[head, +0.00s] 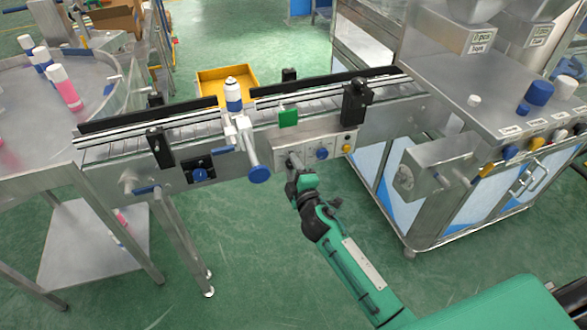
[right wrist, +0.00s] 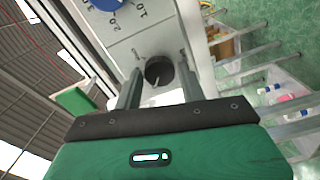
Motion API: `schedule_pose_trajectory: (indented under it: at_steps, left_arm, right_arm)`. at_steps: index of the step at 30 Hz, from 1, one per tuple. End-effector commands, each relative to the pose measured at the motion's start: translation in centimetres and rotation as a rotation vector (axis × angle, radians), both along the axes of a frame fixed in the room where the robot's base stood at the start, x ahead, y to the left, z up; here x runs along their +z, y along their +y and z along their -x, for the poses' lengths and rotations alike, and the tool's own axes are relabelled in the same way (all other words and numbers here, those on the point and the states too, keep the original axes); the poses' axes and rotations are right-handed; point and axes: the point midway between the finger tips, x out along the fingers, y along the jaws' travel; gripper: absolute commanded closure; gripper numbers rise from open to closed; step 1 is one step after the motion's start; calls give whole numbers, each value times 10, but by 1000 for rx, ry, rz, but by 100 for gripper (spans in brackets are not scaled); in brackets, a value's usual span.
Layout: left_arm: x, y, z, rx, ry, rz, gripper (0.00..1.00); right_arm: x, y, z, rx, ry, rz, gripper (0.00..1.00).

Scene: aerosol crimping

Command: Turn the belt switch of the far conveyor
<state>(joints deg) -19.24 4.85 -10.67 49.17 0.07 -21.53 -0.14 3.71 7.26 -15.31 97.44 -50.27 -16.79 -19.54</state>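The conveyor (head: 215,132) runs across the head view, with a grey control panel (head: 308,142) on its near side. My right gripper (head: 293,163) is at the left part of this panel and hides the switch there in the head view. In the right wrist view the black round belt switch (right wrist: 158,71) sits on the panel face between my two fingertips. The fingers of the right gripper (right wrist: 159,80) are apart, with a gap showing on each side of the switch. My left gripper is not in view.
A blue dial (head: 322,153) and a yellow button (head: 347,148) are right of my gripper on the panel. A blue-knobbed clamp (head: 259,174) juts out to its left. A bottle (head: 232,95) stands on the belt. A steel machine (head: 450,160) stands at right.

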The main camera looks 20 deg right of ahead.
Motion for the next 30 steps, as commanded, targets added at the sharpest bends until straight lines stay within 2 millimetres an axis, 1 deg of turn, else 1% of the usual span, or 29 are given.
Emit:
schedule_pose_trajectory:
  at_steps: [1,2,10,14,17,24,30]
  left_arm:
    - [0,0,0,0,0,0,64]
    - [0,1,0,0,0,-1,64]
    - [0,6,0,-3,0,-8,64]
    - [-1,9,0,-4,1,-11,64]
    - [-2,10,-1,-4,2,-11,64]
    - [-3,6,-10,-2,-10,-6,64]
    - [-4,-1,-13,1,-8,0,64]
  right_arm:
    - [0,0,0,0,0,0,48]
    - [0,0,0,0,0,-1,46]
    - [0,0,1,-1,0,-2,46]
    - [-1,0,8,0,1,-2,46]
    - [-2,-1,21,0,1,-2,46]
    - [-3,-2,66,-1,2,-3,46]
    - [-3,-4,102,-1,2,-1,46]
